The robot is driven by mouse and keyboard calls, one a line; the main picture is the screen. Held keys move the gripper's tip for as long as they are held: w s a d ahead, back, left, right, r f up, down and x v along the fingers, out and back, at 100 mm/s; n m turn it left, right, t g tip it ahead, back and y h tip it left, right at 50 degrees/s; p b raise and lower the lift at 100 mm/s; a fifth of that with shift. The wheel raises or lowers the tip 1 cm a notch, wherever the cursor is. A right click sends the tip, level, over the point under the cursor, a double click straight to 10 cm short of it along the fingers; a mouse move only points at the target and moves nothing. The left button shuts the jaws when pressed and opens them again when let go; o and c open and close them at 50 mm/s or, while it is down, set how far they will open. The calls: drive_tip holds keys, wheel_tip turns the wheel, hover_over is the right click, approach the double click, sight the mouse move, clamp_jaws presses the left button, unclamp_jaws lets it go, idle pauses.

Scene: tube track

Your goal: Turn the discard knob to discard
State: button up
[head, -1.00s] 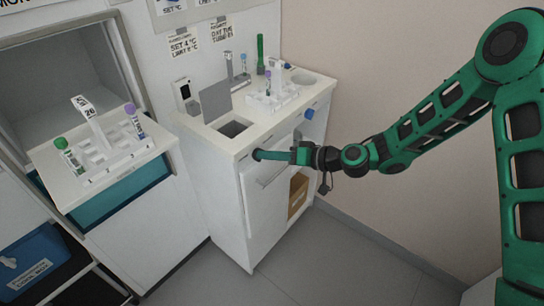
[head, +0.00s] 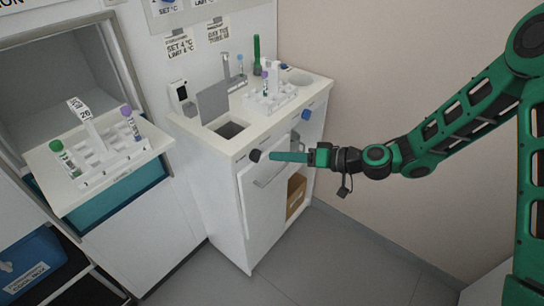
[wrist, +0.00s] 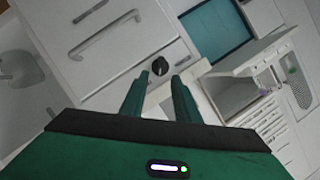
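A black round knob (head: 255,155) sits on the upper front of the white cabinet, near its left corner. In the wrist view the knob (wrist: 159,67) shows just beyond my fingertips, between them in the picture. Its pointer direction is too small to read. My gripper (head: 273,157) is to the right of the knob in the head view, with a small gap between. In the wrist view my gripper (wrist: 160,78) is open and empty, its two green fingers apart. A blue knob (head: 306,114) sits farther right on the same front.
The white cabinet (head: 220,190) has a square opening (head: 230,129) with a raised grey lid and a tube rack (head: 272,101) on top. A door with a bar handle (head: 270,172) is below the knobs. Another rack (head: 103,150) stands at left. Floor to the right is clear.

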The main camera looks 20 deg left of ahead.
drive_tip(key=v, duration=0.5)
idle(0.4)
